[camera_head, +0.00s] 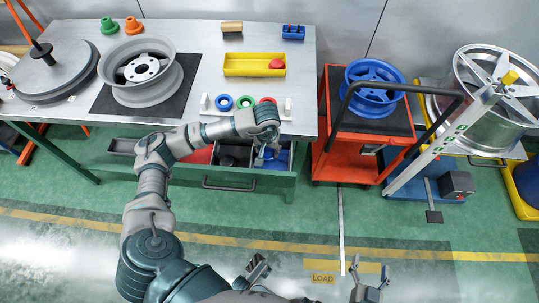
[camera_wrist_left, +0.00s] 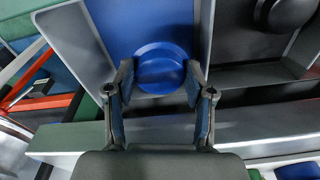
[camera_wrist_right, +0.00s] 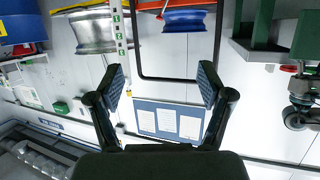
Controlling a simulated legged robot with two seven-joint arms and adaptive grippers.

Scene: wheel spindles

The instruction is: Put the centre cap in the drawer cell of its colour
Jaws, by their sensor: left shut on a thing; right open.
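The blue centre cap (camera_wrist_left: 160,68) is a round disc between the fingertips of my left gripper (camera_wrist_left: 159,80), which is shut on it. The open drawer has a red cell (camera_head: 200,155), a black cell (camera_head: 235,154) and a blue cell (camera_head: 281,158). In the head view my left gripper (camera_head: 266,155) reaches down at the blue cell and hides part of it. In the left wrist view the cap shows against the blue cell floor (camera_wrist_left: 140,22); whether it touches the floor I cannot tell. My right gripper (camera_head: 369,282) is open and empty, away from the drawer.
A black round piece (camera_wrist_left: 287,12) lies in the black cell. On the bench (camera_head: 205,50) stand a grey wheel (camera_head: 141,72), a yellow tray (camera_head: 245,64) with a red piece, and a rack of coloured rings (camera_head: 245,102). A red cart (camera_head: 335,150) with a blue wheel stands right of the drawer.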

